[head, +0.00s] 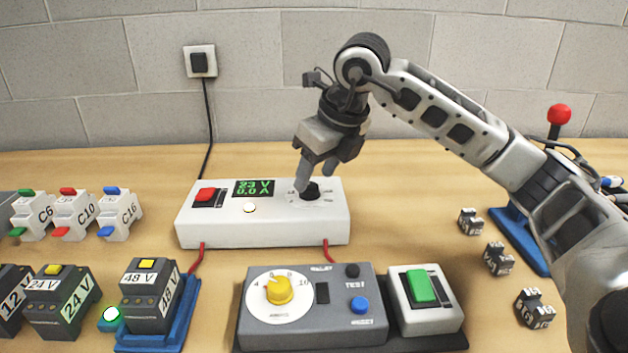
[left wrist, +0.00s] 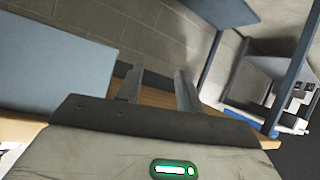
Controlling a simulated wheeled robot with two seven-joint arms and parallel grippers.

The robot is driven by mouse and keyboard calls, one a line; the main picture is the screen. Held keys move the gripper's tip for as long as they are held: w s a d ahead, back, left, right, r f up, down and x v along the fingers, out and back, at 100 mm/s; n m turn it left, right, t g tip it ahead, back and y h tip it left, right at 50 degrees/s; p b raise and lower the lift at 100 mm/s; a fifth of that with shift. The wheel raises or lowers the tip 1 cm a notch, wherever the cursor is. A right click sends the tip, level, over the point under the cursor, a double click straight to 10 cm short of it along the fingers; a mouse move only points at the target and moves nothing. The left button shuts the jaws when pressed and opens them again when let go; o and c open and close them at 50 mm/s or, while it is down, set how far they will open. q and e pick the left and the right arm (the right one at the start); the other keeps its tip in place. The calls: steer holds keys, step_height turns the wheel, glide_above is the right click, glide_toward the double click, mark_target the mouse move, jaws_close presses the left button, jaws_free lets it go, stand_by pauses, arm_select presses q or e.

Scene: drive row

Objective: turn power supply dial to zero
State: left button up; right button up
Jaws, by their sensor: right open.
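The white power supply (head: 262,227) stands on the table in the middle of the head view. Its green display (head: 254,188) reads about 23 V and 0.0 A. Its black dial (head: 310,191) is on the right of its top face. My right gripper (head: 317,182) is pointing down at the dial, open, with its fingertips at or just above it. Whether the fingers touch the dial I cannot tell. My left gripper (left wrist: 160,88) shows only in the left wrist view, its two fingers apart with nothing between them, away from the power supply.
A grey relay box with a yellow knob (head: 279,290) and a green switch (head: 421,286) stand in front. A 48 V block (head: 150,295) sits at front left, with coloured breakers (head: 75,214) behind. Small terminal blocks (head: 498,258) and a red-topped lever (head: 559,115) are at right.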

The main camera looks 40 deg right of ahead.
steer(key=shift+x, duration=1.05)
steer(key=c, duration=1)
